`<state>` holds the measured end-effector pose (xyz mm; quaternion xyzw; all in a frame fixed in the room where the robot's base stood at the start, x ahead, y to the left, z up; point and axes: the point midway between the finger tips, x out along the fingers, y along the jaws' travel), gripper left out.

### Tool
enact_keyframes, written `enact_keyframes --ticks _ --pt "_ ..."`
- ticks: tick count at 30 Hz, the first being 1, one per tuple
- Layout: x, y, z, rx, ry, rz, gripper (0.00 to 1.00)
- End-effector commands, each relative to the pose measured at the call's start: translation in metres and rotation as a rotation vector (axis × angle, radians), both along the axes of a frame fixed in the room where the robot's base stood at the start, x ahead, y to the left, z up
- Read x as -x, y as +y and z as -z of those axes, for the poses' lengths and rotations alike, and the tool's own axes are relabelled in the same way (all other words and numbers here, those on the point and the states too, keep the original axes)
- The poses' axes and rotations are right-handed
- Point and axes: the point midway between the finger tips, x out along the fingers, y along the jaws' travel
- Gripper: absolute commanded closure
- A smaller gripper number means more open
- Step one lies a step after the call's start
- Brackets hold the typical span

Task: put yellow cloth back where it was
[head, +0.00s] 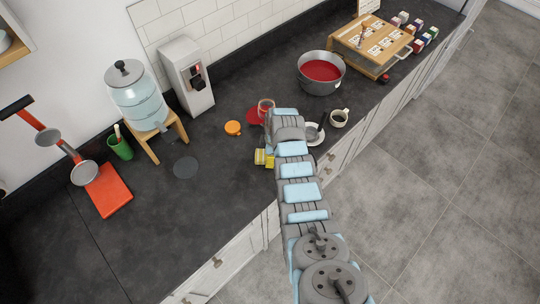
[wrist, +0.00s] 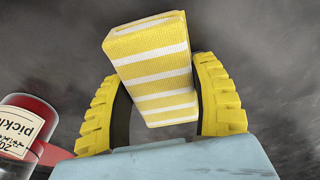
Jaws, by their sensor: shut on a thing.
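The yellow cloth (wrist: 152,65) is a folded bundle with white stripes. In the wrist view it sits between the two yellow fingers of my gripper (wrist: 165,105), which is shut on it. In the head view the yellow cloth (head: 260,157) shows at the left of my gripper (head: 268,150), over the dark counter. The arm hides part of the gripper there. I cannot tell whether the cloth touches the counter.
A jar (wrist: 22,130) labelled "pickl…" stands by a red round mat (head: 254,116), close to my gripper. An orange lid (head: 233,128), a cup (head: 339,118) and a pot (head: 321,75) of red liquid are near. A dark round mat (head: 186,167) lies left, with bare counter around it.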

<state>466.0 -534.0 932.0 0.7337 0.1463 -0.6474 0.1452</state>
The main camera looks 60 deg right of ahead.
Motion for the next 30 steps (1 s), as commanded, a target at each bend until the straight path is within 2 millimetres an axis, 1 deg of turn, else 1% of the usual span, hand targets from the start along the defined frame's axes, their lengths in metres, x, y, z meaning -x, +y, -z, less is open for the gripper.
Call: enact_keyframes --ticks 1,2,3,4,13,19,26,30 --pt "0.0 0.0 0.003 0.0 0.0 0.0 0.75" --pt "0.0 0.0 0.002 0.0 0.0 0.0 0.29" --pt "0.0 0.0 0.001 0.0 0.0 0.0 0.17" --pt "0.0 0.0 0.001 0.0 0.0 0.0 0.1" --pt "0.0 0.0 0.001 0.0 0.0 0.0 0.1" --pt "0.0 0.0 -0.005 0.0 0.0 0.0 0.1" --pt "0.002 -0.001 -0.022 0.0 -0.001 0.001 0.1" --pt "0.003 -0.003 -0.035 0.006 -0.004 0.002 0.1"
